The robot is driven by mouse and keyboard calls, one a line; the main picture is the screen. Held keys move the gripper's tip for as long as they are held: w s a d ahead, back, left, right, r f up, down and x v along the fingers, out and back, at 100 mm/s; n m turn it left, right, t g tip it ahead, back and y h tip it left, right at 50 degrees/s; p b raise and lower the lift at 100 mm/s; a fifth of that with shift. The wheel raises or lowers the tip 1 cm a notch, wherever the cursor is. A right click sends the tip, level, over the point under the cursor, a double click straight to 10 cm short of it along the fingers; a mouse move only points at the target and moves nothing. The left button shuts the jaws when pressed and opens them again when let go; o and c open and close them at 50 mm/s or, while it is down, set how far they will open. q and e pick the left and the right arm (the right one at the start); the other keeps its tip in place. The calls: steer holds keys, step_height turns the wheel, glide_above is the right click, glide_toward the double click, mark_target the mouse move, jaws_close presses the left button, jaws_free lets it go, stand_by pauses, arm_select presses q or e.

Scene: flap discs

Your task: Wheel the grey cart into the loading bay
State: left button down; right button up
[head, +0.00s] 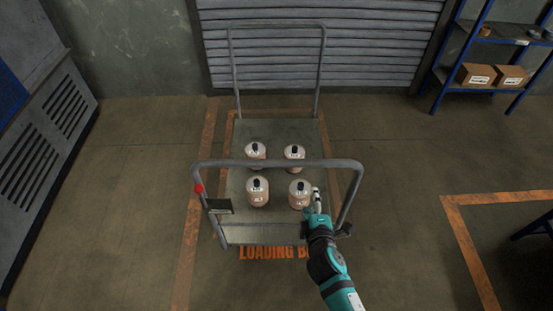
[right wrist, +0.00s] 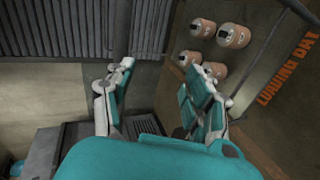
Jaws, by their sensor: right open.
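The grey cart (head: 236,231) has a flat deck and a tubular hoop handle at each end. It stands on the floor in front of the shutter, over the orange lines of the loading bay (head: 208,135). The orange lettering (head: 272,253) shows just below its near edge, partly covered by my arm. Several pale, round, black-topped packs (head: 257,191) stand upright on the deck. My right gripper (head: 317,194) is open and empty beside the near right pack, inside the near handle's right leg. The open fingers show in the right wrist view (right wrist: 163,82). My left gripper is out of view.
A closed grey shutter (head: 370,45) stands behind the cart. A blue shelf rack with cardboard boxes (head: 476,75) is at the far right. A grey vented cabinet (head: 45,140) stands at the left. The floor on both sides of the cart is clear.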

steer(key=t, duration=0.1)
glide_toward(311, 165)
steer(key=shift+n, duration=0.4)
steer(key=b+x, duration=0.2)
steer(key=x, duration=0.3)
steer(key=b+x, duration=0.2)
steer(key=x, duration=0.3)
steer(key=shift+f, duration=0.25)
steer(key=shift+w, duration=0.4)
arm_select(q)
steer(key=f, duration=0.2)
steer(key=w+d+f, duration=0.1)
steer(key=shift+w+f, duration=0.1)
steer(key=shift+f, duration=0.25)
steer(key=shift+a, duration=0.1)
arm_select(e)
jaws_close()
